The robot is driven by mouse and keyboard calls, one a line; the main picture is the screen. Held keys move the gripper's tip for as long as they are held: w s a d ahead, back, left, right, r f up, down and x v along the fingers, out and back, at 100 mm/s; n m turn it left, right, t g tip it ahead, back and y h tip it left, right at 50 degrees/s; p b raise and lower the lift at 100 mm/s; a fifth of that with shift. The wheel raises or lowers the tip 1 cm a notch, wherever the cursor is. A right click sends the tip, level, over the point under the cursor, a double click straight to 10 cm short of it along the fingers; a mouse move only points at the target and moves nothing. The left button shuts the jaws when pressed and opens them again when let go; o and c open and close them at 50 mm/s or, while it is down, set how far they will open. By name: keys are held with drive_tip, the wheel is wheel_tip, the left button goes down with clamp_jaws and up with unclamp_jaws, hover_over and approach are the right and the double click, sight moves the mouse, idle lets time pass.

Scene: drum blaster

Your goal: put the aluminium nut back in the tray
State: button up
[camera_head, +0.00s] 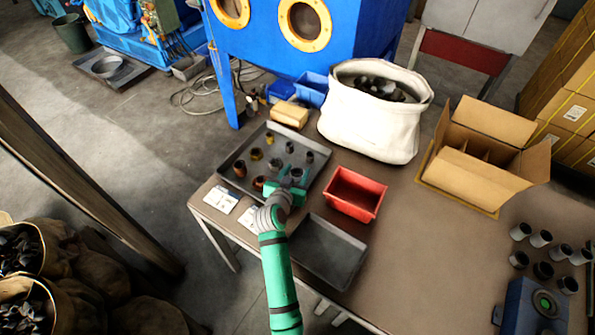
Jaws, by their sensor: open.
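A grey metal tray (233,157) at the left of the table holds several small nuts, some brassy or rusty brown and some grey. A grey nut (290,147) stands near its right side, and another small grey piece (310,157) is close to the right rim. A further grey piece shows right at my gripper, partly covered by it. I cannot tell which one is the aluminium nut. My green gripper (293,180) is open over the near right part of this tray; its fingertips are hard to make out. A second grey tray (328,252), empty, lies nearer.
A red bin (355,195) stands just right of the trays. Behind are a white sack (370,140) of dark parts, a tan block (289,114) and blue bins (311,90). An open cardboard box (485,175) and several grey cups (541,238) are right. The table's middle right is clear.

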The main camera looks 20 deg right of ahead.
drive_tip(key=v, duration=1.1)
drive_tip(key=shift+d, duration=0.1)
